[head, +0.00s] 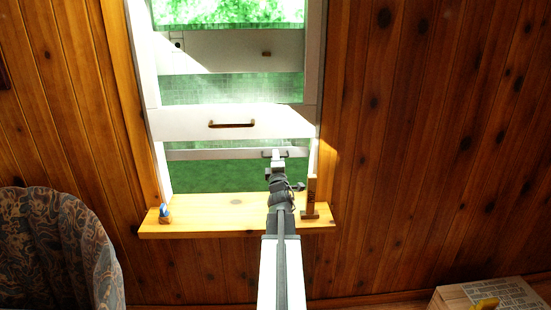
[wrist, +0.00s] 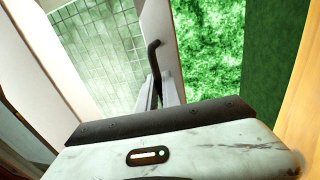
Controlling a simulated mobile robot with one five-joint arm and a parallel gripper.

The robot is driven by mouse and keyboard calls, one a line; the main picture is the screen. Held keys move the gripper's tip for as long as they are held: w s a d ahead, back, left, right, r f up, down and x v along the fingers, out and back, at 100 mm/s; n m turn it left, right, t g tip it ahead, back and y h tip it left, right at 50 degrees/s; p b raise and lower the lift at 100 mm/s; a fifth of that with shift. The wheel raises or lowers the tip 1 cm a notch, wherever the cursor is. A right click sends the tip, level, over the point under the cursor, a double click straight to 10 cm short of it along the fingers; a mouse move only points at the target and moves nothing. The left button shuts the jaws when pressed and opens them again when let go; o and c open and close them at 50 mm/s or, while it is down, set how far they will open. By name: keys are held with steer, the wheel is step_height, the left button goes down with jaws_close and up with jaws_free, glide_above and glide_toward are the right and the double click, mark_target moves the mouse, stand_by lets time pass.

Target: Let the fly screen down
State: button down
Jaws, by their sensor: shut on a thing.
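The fly screen shows as a greenish mesh (head: 225,90) in the white window frame, and its mesh also shows in the wrist view (wrist: 100,50). Its pale bottom rail (head: 215,154) crosses the opening a little above the sill, with open green view below it. The rail (wrist: 160,28) carries a dark handle (wrist: 153,57). My gripper (head: 277,155) reaches over the sill to the right part of this rail. In the wrist view, my gripper (wrist: 160,88) is shut on the dark handle. The fingers partly hide the handle's end.
A white window sash rail (head: 180,121) with a brown handle (head: 232,124) crosses above the screen's rail. The wooden sill (head: 200,222) holds a small blue item (head: 165,212) at left and an upright wooden piece (head: 311,196) beside my arm. A patterned armchair (head: 55,240) stands at left.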

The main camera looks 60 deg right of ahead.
step_height(320, 180, down, 8)
steer(key=b, duration=0.5)
steer(key=shift+b, duration=0.4)
steer(key=c, duration=1.5)
jaws_free()
steer(key=shift+r, duration=0.15)
steer(key=shift+c, duration=0.2)
steer(key=shift+a, duration=0.15)
